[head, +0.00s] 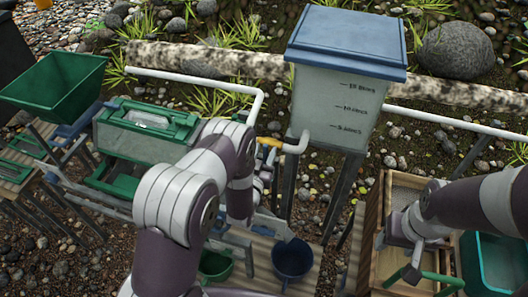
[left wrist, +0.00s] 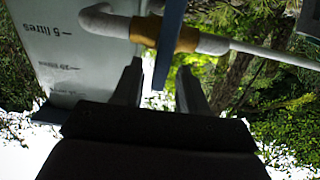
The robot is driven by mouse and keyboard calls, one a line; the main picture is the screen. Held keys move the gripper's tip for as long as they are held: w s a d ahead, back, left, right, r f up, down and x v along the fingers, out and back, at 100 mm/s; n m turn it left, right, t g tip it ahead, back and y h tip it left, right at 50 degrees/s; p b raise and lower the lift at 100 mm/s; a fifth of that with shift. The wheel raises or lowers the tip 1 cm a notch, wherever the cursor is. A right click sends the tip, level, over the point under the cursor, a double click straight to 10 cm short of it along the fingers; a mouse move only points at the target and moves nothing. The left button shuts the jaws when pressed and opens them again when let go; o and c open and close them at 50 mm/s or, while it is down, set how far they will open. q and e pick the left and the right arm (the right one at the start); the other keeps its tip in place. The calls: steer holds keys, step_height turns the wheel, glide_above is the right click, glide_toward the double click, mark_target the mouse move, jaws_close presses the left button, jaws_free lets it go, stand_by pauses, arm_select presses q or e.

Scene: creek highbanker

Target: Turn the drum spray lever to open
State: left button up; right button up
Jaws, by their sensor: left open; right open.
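A yellow valve body (head: 268,142) sits on the pale pipe between the measuring tank (head: 333,106) and the white pipe on the left. In the left wrist view, the yellow valve body (left wrist: 186,37) carries a flat blue lever (left wrist: 170,42). My left gripper (left wrist: 160,84) is open, with one finger on each side of the lever's end. I cannot tell whether either finger touches it. In the head view my left arm largely hides this gripper (head: 264,174) and the lever. My right gripper (head: 402,258) is open over the wooden box at the right.
A green and grey housing (head: 146,133) and a green hopper (head: 55,88) stand at the left. A dark blue bucket (head: 292,260) and a green pan (head: 214,265) are below. A wooden box (head: 366,235) and a teal tub (head: 470,262) are at the right.

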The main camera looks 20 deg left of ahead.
arm_select(q)
jaws_close()
steer(key=n+b, duration=0.2)
steer(key=n, duration=0.1)
steer(key=a+f+n+b, duration=0.1)
steer(key=n+b, duration=0.2)
steer(key=a+n+b, duration=0.1)
steer(key=n+b, duration=0.1)
steer(key=n, duration=0.1)
steer(key=shift+w+a+f+n, duration=0.1)
steer(key=shift+f+n, duration=0.05)
steer(key=shift+n, duration=0.25)
steer(key=shift+a+f+n+b, duration=0.1)
steer(key=shift+f+n+b, duration=0.2)
steer(key=shift+n+b, duration=0.85)
steer(key=shift+a+f+n+b, duration=0.2)
steer(key=shift+n+b, duration=0.45)
steer(key=shift+n, duration=0.85)
steer(key=shift+a+f+n+b, duration=0.1)
steer(key=shift+f+n+b, duration=0.25)
steer(key=shift+n+b, duration=0.8)
steer(key=shift+n, duration=0.4)
